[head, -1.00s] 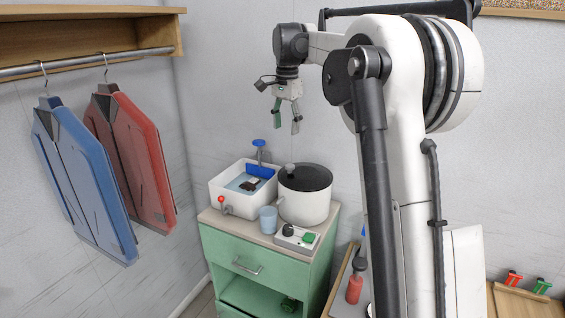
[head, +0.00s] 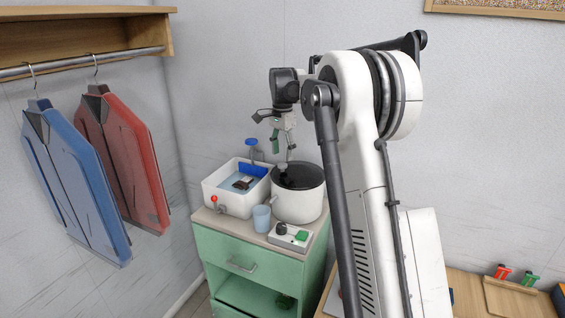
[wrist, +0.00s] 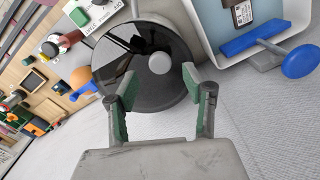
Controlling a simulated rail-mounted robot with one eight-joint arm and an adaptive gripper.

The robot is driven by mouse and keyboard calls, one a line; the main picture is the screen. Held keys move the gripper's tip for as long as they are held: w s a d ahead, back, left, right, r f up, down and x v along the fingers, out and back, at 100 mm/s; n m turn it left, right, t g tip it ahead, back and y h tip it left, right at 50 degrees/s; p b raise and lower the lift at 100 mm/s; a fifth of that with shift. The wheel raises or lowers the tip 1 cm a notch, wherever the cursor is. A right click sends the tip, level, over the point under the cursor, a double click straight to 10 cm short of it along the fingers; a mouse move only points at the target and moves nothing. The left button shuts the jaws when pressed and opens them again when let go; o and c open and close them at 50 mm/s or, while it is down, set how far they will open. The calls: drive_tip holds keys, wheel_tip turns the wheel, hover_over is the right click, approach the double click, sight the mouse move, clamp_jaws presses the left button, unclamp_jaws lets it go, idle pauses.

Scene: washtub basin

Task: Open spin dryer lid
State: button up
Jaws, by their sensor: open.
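The spin dryer is a white round tub (head: 297,207) on the right of the cabinet top. Its black lid (head: 306,178) lies flat on the tub, and in the wrist view the dark glossy lid (wrist: 128,70) has a round grey knob (wrist: 159,63) in its middle. My gripper (head: 283,156) is open and points down above the back left of the lid. In the wrist view its two green-padded fingers (wrist: 157,90) are spread apart, with the knob ahead of them and in line with the gap. The fingers appear apart from the knob. Part of the lid is hidden behind my gripper.
A white washtub basin (head: 217,195) with water, a dark item and a blue-topped tap stands left of the dryer. Blue and red garments hang at left.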

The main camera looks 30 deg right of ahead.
sight(283, 164)
drive_tip(key=shift+f, duration=2.15)
clamp_jaws()
